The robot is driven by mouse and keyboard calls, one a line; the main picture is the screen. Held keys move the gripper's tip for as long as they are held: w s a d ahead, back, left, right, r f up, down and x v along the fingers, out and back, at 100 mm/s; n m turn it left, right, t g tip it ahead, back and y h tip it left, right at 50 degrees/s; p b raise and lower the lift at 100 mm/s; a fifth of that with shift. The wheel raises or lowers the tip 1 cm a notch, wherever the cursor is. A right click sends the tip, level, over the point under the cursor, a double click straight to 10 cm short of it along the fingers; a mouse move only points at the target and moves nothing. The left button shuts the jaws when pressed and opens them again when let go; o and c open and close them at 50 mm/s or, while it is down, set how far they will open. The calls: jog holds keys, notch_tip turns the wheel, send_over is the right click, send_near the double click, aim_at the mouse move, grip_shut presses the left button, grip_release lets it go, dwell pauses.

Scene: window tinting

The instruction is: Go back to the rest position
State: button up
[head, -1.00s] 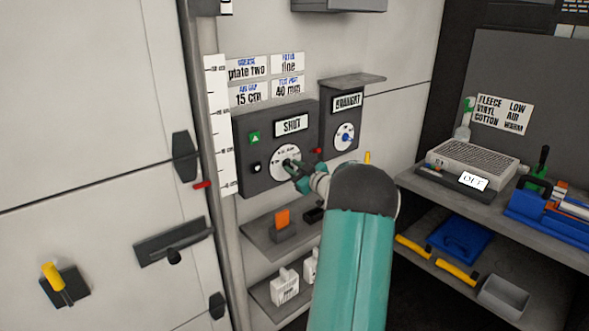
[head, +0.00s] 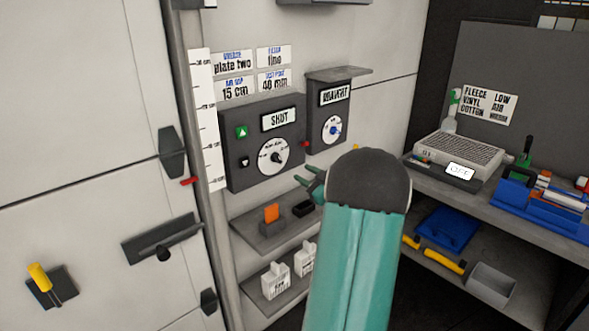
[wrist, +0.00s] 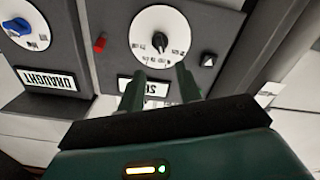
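My gripper (head: 308,182) is in front of the wall, just below and right of the grey SHUT box (head: 265,120). In the wrist view my gripper (wrist: 160,88) has its two green fingers apart with nothing between them. The round white dial (head: 273,157) on the SHUT box carries a black knob (wrist: 160,42), beyond the fingertips and not touched in that view. The DRAUGHT box (head: 329,108) with a blue knob (head: 334,130) is to the right. My teal arm hides part of the shelves below.
A bench at right carries a grey vented unit (head: 459,152) and a blue device (head: 545,205). A door with a dark handle (head: 160,243) is at left.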

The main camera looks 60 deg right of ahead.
jog(key=shift+v, duration=1.25)
jog(key=shift+s, duration=0.1)
